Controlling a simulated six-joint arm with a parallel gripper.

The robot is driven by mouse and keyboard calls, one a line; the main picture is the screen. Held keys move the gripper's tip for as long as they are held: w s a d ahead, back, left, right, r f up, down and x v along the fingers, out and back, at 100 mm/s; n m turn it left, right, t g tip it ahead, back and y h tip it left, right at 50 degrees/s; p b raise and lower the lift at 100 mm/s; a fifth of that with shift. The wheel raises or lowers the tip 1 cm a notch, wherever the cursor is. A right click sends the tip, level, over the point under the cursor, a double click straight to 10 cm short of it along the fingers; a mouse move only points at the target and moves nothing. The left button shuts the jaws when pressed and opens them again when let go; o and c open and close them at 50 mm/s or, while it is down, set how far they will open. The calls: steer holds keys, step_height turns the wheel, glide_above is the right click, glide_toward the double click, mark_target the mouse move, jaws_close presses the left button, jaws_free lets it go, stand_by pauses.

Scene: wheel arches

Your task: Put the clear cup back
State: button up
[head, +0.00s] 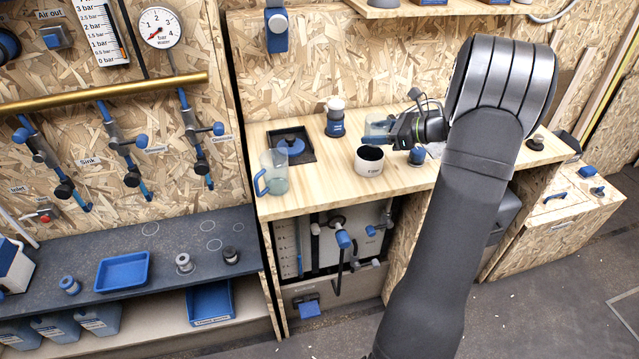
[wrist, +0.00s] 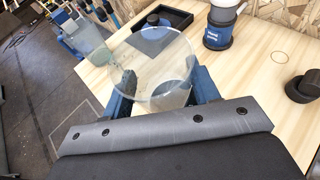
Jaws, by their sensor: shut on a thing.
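The clear cup (wrist: 150,58) is held between the two blue fingers of my gripper (wrist: 160,84) in the wrist view, its round rim facing the camera. In the head view my gripper (head: 388,131) reaches left over the wooden worktop (head: 330,196), and the cup (head: 375,119) shows faintly at its fingers. The cup appears to be above the worktop; its exact height is hard to tell. A thin circle outline (wrist: 281,57) is drawn on the bare wood to the right in the wrist view.
A white cup with a dark inside (head: 369,162) stands just below my gripper. A clear jug with a blue handle (head: 272,174) stands at the worktop's left. A blue-based dispenser (head: 335,118) stands behind, beside a black recess (head: 310,151). A dark knob (wrist: 303,86) is at right.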

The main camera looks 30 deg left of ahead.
steer(key=s+d+m+t, duration=0.1)
steer(key=s+t, duration=0.1)
steer(key=s, duration=0.8)
glide_above(320, 184)
step_height(320, 184, down, 6)
steer(key=shift+f, duration=2.15)
steer(key=shift+f, duration=0.15)
steer(key=o, duration=1)
